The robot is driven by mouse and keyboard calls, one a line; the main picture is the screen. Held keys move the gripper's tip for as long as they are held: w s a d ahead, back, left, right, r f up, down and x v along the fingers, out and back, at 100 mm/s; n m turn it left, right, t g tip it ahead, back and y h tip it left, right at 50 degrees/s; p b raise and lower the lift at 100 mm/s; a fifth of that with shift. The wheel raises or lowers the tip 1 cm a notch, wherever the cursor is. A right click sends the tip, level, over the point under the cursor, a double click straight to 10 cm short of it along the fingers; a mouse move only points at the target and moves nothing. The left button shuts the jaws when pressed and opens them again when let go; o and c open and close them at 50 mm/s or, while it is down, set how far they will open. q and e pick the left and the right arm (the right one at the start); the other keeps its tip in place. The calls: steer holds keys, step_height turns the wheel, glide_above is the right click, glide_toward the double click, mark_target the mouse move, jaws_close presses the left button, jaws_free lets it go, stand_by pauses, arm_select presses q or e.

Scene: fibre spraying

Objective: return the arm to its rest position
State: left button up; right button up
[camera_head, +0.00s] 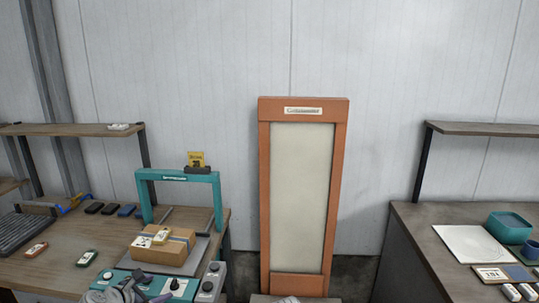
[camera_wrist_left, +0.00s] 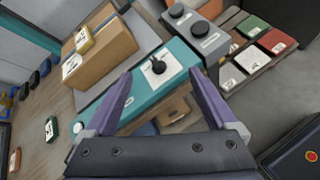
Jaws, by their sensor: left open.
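My left gripper (camera_head: 138,289) is low at the left of the head view, over the front of the teal machine (camera_head: 183,285). In the left wrist view my left gripper (camera_wrist_left: 160,74) has its two purple fingers wide apart with nothing between them. Beyond the fingertips is the machine's teal panel (camera_wrist_left: 183,57) with a black knob on a white plate. My right gripper is in neither view.
A cardboard box (camera_head: 160,250) lies on the machine bed under a teal arch (camera_head: 178,175). An orange-framed panel (camera_head: 303,195) stands against the wall. A right bench (camera_head: 420,228) carries a teal bowl (camera_head: 509,228).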

arm_select(q)
steer(key=s+d+f+m+g, duration=0.3)
steer(key=d+m, duration=0.5)
steer(key=d, duration=0.1)
steer(key=s+d+f+m+g, duration=0.35)
steer(key=d+m, duration=0.35)
steer(key=d, duration=0.3)
steer(key=s+d+f+m+g+y, duration=0.1)
steer(key=s+d+m, duration=0.3)
steer(key=m, duration=0.4)
steer(key=s+d+f+m+g+y, duration=0.1)
steer(key=s+d+m+g+y, duration=0.2)
steer(key=s+m, duration=0.4)
steer(key=shift+d+f+m+g+y+p, duration=0.25)
steer(key=shift+d+m+g+y+p, duration=0.1)
steer(key=shift+d+m+y, duration=0.25)
